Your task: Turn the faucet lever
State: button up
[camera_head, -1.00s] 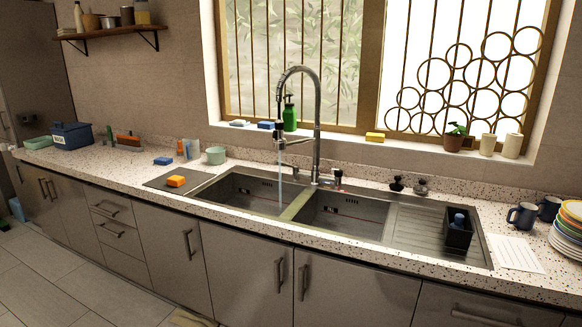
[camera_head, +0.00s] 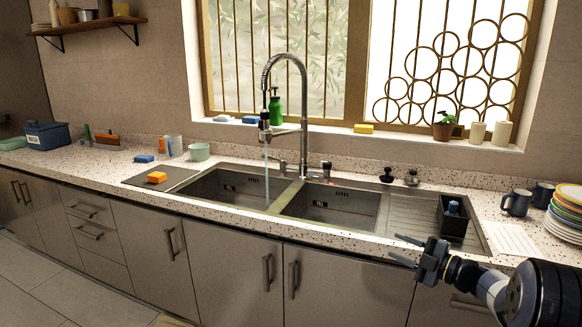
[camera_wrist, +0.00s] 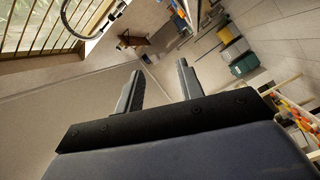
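The tall chrome faucet (camera_head: 304,105) stands behind the double sink, with water (camera_head: 266,160) running from its spout into the left basin. A small lever-like part (camera_head: 281,163) shows just left of the faucet's base, and a short dark-topped fitting (camera_head: 326,171) stands to its right. I cannot tell for sure which is the lever. My gripper (camera_head: 402,247) is open and empty, in front of the counter's edge at lower right, well apart from the faucet. Its two spread fingers also show in the wrist view (camera_wrist: 160,85), where part of the curved faucet (camera_wrist: 92,22) appears at upper left.
The sink (camera_head: 325,207) has a drainboard with a black caddy (camera_head: 453,228) at right. Mugs (camera_head: 517,203) and stacked plates (camera_head: 566,215) stand farther right. A green bottle (camera_head: 275,108) and a yellow sponge (camera_head: 363,128) are on the sill. Counter left of the sink holds an orange sponge (camera_head: 157,177).

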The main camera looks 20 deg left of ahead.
aim_at(283, 161)
jog(key=i+j+u, duration=0.15)
jog(key=i+j, duration=1.8)
jog(key=i, duration=0.15)
